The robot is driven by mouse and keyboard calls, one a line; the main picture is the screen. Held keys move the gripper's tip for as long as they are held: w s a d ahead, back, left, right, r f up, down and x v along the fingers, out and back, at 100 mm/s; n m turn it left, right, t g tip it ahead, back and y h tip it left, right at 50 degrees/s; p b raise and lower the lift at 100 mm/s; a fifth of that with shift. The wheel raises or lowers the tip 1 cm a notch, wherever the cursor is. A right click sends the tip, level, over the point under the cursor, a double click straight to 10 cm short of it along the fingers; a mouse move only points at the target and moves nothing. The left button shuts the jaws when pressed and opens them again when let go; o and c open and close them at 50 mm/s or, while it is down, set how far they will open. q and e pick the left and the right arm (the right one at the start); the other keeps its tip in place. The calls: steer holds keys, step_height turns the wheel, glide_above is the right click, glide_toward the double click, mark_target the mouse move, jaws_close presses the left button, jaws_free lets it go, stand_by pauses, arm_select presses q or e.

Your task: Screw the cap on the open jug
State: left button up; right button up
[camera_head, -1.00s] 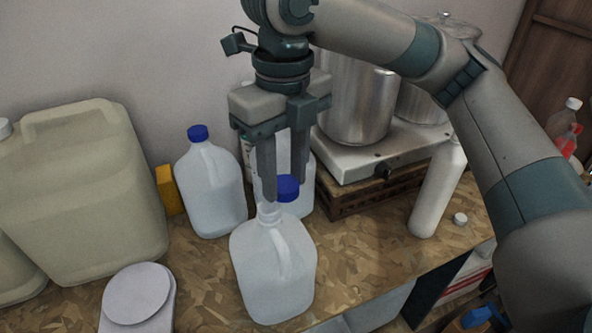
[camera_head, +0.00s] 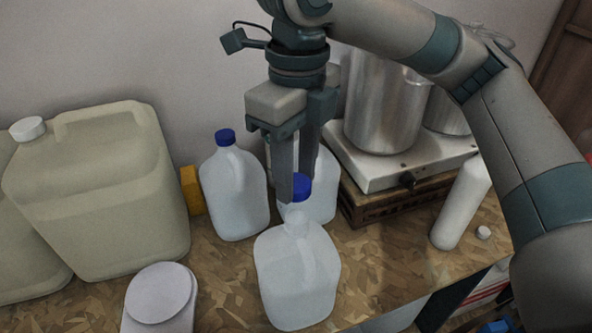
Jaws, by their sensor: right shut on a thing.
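The open jug (camera_head: 297,280) is translucent white with a side handle and stands upright on the bench at the front centre. Its bare neck (camera_head: 294,217) points up. My right gripper (camera_head: 298,181) comes down from above and is shut on a blue cap (camera_head: 301,188). The cap is right over the neck, slightly to its right in the picture. I cannot tell whether cap and neck touch. The left finger hides part of the cap and the neck's top. My left gripper is not in view.
A jug with a blue cap (camera_head: 234,195) stands at the left, and another jug (camera_head: 325,192) close behind the gripper. Large beige canisters (camera_head: 110,200) fill the left. A steel pot (camera_head: 385,105) on a hotplate and a white bottle (camera_head: 462,205) stand at the right.

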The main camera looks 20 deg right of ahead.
mark_target(296, 182)
steer(key=shift+f+b, duration=1.6)
steer(key=shift+b, duration=0.35)
steer(key=shift+f, duration=0.6)
steer(key=shift+f+p, duration=0.15)
steer(key=shift+p, duration=0.9)
steer(key=shift+f, duration=0.95)
stand_by(1.3)
steer(key=shift+f+p, duration=0.25)
steer(key=shift+p, duration=0.25)
stand_by(0.6)
steer(key=shift+m+p, duration=2.45)
steer(key=shift+m, duration=0.35)
